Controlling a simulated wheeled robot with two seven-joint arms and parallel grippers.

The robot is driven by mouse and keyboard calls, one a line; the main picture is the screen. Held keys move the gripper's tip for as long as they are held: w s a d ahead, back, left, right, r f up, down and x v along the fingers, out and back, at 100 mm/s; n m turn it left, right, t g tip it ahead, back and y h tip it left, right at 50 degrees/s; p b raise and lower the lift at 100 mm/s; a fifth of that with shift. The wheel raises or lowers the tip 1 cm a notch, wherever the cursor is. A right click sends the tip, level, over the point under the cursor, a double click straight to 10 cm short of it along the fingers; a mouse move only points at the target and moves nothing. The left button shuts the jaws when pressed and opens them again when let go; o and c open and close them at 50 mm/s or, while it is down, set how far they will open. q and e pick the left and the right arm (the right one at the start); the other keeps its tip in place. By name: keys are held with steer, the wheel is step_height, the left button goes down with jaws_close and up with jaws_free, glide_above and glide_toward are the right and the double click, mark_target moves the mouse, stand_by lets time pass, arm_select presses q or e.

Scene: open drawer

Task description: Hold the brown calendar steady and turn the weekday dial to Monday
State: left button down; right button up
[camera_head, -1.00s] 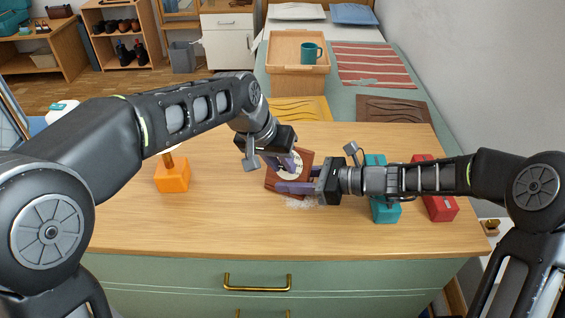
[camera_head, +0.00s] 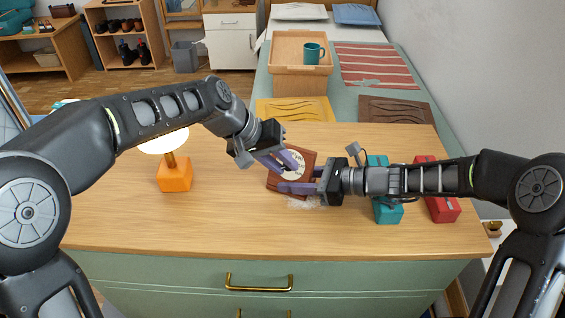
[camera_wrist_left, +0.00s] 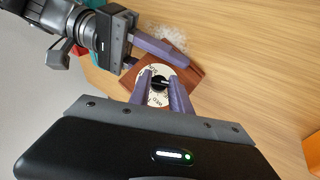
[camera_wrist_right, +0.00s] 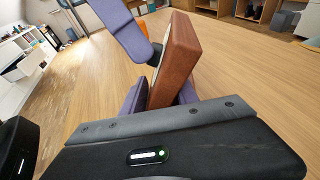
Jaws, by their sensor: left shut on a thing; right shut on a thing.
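The brown calendar (camera_head: 309,158) stands tilted on the wooden table, with a white round dial (camera_head: 299,174) on its face. In the left wrist view the dial (camera_wrist_left: 148,77) has dark lettering, too small to read, and a black knob (camera_wrist_left: 160,82) at its centre. My left gripper (camera_wrist_left: 162,86) is shut on the knob, one finger on each side. My right gripper (camera_head: 297,181) is shut on the calendar's edge; its fingers lie on both sides of the brown board (camera_wrist_right: 179,60) in the right wrist view.
An orange-based lamp (camera_head: 174,175) stands left of the calendar. A teal block (camera_head: 388,210) and a red block (camera_head: 440,208) stand to the right, beneath or beside my right arm.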

arm_select(q)
steer(key=c, duration=1.2)
jaws_free()
arm_select(e)
steer(key=shift+d+f, duration=0.1)
steer(key=shift+f, duration=0.25)
arm_select(q)
steer(key=v, duration=1.2)
arm_select(e)
steer(key=o, duration=1.1)
steer(key=shift+r, duration=0.1)
steer(key=shift+c, duration=0.2)
steer(key=shift+d, duration=0.1)
